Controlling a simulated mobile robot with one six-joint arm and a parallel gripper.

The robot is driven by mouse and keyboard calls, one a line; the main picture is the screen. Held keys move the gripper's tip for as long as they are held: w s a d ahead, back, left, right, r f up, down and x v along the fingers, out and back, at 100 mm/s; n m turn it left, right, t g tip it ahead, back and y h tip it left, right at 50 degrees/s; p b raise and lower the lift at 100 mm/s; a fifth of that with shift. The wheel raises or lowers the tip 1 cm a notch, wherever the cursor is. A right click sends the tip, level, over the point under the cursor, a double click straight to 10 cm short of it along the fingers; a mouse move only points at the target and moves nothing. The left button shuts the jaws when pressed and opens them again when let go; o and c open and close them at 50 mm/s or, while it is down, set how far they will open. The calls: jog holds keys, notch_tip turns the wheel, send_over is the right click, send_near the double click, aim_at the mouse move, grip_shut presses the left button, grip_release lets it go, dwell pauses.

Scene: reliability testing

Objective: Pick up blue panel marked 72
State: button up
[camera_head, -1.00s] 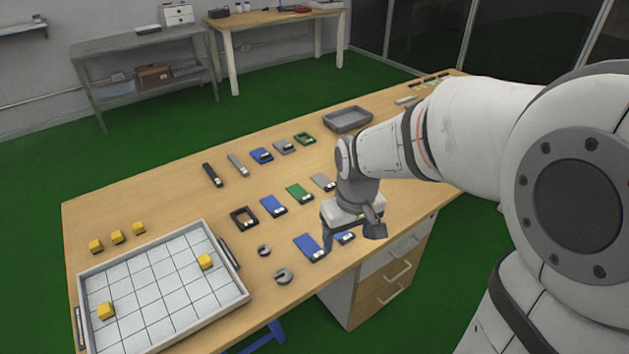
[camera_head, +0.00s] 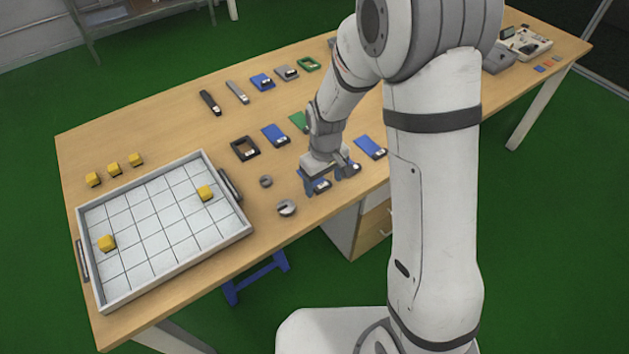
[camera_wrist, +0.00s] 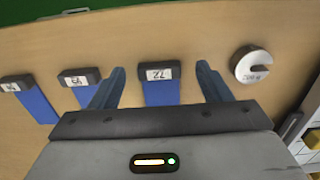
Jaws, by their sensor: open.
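The blue panel marked 72 (camera_wrist: 160,92) lies flat on the table, with a black end bearing a white label (camera_wrist: 159,74). In the wrist view it lies between the two fingers of my open gripper (camera_wrist: 160,70), with a gap on each side. In the head view my gripper (camera_head: 325,182) is low over the table's front edge, and the panel (camera_head: 321,187) shows partly below it. Two other blue panels lie to its left in the wrist view: one (camera_wrist: 82,95) beside the left finger and one (camera_wrist: 38,104) farther out.
A slotted grey disc (camera_wrist: 252,65) lies right of the right finger in the wrist view. A grid tray (camera_head: 240,215) with yellow blocks fills the table's left. Black frame (camera_head: 244,149), blue panel (camera_head: 275,136) and several small parts lie in rows behind.

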jog(key=shift+f, duration=0.6)
jog(key=shift+d, duration=0.1)
jog(key=shift+c, duration=0.5)
jog(key=c, duration=1)
jog(key=shift+o, duration=0.2)
jog(key=shift+r, duration=0.1)
